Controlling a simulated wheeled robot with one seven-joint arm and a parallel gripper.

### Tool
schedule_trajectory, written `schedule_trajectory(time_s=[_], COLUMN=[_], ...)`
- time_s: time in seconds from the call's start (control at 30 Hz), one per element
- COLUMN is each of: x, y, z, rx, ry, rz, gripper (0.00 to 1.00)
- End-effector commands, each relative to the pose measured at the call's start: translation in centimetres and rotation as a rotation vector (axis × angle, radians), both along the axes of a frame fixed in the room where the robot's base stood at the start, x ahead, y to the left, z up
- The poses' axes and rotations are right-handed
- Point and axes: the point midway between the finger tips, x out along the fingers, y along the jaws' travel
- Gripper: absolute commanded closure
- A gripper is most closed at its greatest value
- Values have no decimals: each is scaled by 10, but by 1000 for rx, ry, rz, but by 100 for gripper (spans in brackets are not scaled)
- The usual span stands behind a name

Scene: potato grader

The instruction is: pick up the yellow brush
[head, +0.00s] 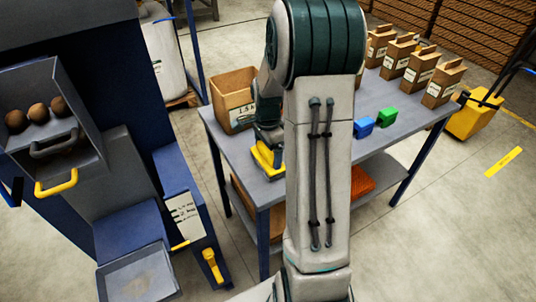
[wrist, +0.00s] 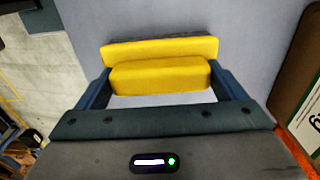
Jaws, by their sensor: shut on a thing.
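The yellow brush (wrist: 160,78) lies between the two fingers of my gripper (wrist: 162,88) in the wrist view, with a finger against each end. A wider yellow part of it shows just beyond the fingers, with a dark edge behind. In the head view the yellow brush (head: 267,158) is at the left part of the grey table (head: 279,186), under my gripper (head: 268,146). My arm hides part of the table and the brush's right side. I cannot tell whether the brush touches the tabletop.
A cardboard box (head: 233,97) stands behind the brush at the table's left. A blue block (head: 363,127) and a green block (head: 387,117) lie right of my arm. Several paper bags (head: 420,68) line the back. A dark blue machine (head: 110,100) with potatoes stands left.

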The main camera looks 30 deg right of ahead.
Motion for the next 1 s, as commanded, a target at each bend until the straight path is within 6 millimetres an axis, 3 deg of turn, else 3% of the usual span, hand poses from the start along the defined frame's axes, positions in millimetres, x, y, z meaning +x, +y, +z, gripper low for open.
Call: schedule_trajectory(time_s=[0.17, 0.37, 0.7, 1.0], x=[1, 1, -56, -83], y=[0, 0, -52, -77], z=[10, 43, 86, 108], rx=[-2, -3, -2, 0], ry=[-3, -7, -4, -1], rz=[0, 2, -5, -1], gripper=[37, 37, 37, 37])
